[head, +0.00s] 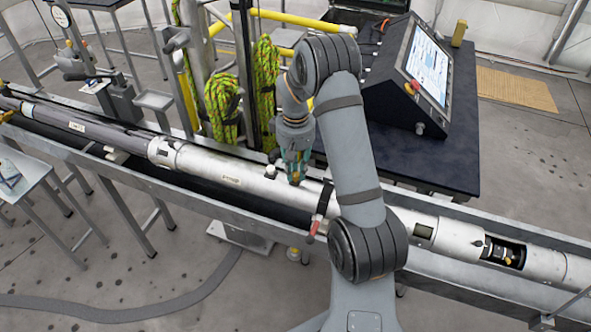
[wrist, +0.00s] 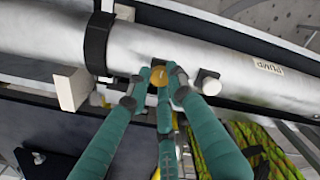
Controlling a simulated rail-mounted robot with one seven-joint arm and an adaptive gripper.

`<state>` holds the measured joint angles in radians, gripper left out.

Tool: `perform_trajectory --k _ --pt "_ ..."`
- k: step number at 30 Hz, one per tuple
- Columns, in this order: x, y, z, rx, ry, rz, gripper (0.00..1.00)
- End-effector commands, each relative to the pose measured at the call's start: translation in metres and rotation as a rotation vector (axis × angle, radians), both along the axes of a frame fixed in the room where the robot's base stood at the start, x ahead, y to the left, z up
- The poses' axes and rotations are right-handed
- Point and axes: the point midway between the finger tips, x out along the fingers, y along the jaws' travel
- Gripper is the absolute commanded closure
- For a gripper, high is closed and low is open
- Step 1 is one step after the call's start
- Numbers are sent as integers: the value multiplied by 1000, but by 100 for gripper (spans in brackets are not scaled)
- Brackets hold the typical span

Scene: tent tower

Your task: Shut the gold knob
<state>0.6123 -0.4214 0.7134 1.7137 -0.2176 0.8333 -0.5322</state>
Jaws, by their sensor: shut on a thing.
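The gold knob (wrist: 159,77) sits on the side of a long silver tube (wrist: 220,48) in the wrist view. The knob's turn position cannot be told.
A silver knob (wrist: 208,83) is close beside the fingers. A dark strap (wrist: 98,42) wraps the tube. A metal trough (head: 130,177) holds the tube. Yellow-green ropes (head: 265,85) and a console (head: 412,80) stand behind.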

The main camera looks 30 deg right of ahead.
Motion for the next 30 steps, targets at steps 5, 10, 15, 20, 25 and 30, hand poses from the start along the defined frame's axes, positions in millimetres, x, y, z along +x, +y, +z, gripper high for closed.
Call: perform_trajectory --k 5,10,15,20,25,30 --pt "1 0 1 -1 -4 0 100" --pt "2 0 0 -1 -5 -22 100" --pt "2 0 -2 -1 -6 -93 100" --pt "3 0 -3 -1 -8 -208 100" --pt "3 -1 -3 -1 -9 -363 100" --pt "3 0 -3 -1 -10 -526 100"
